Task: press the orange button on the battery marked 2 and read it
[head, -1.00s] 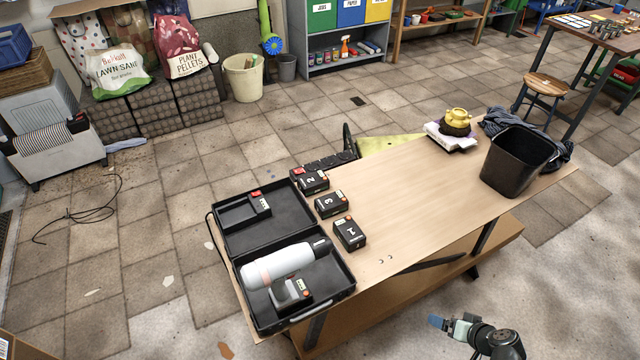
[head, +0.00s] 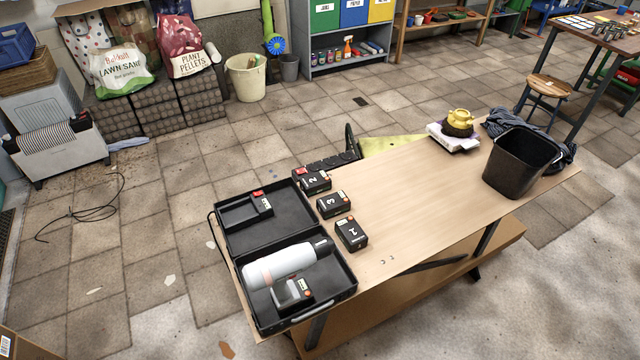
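The battery marked 2 (head: 315,181) is a black block on the far left edge of the wooden workbench (head: 420,210), beside the open case. Each has a small orange or red spot. My gripper is not in the head view.
An open black case (head: 283,222) holds a white and grey bottle-shaped thing (head: 280,264) and other black items. The bench's middle is clear.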

